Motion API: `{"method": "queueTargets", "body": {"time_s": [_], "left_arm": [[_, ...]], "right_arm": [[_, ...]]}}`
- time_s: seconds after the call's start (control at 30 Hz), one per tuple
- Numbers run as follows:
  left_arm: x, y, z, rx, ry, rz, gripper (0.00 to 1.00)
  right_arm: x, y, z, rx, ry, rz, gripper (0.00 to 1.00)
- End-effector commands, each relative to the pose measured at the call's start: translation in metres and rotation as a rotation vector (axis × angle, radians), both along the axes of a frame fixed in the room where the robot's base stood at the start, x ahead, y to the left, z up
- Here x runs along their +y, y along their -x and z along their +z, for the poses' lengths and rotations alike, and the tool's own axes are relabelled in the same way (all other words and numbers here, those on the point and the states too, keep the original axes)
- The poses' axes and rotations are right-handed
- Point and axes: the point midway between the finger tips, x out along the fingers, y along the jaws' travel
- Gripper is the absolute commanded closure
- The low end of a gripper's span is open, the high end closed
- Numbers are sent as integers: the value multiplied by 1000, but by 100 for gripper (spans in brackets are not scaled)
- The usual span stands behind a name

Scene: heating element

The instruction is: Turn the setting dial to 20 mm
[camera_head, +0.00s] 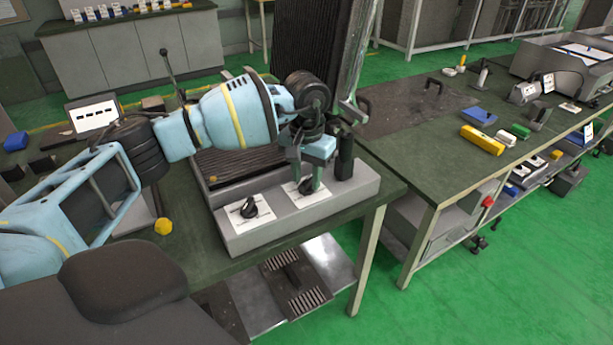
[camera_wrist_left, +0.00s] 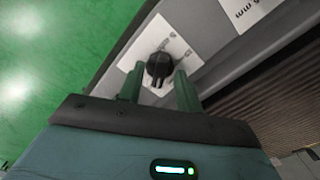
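The heating device is a grey box (camera_head: 300,215) on the dark green table, with two black dials on white plates along its sloped front. The left dial (camera_head: 249,208) is uncovered. My left gripper (camera_head: 309,180) points down over the right dial (camera_head: 306,187) and partly hides it. In the left wrist view this black dial (camera_wrist_left: 160,68) stands between the two green fingertips (camera_wrist_left: 160,76), with a small gap on each side. The gripper looks open around it. The plate's markings are too small to read. My right gripper is not in view.
Part of another white plate (camera_wrist_left: 243,10) with "mm" lettering shows in the left wrist view. A dark ribbed panel (camera_head: 240,168) lies behind the dials. The second table (camera_head: 400,150) holds several small items.

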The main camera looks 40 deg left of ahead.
Motion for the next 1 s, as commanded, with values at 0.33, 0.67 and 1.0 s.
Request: {"method": "queueTargets", "body": {"time_s": [0.33, 0.67, 1.0], "left_arm": [[0, -1, 54, -4, 0, 0, 65], [0, 0, 72, -1, 0, 0, 65], [0, 0, 72, -1, 0, 0, 65]], "right_arm": [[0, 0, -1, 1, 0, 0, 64], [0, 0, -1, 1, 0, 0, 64], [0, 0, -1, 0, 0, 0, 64]]}}
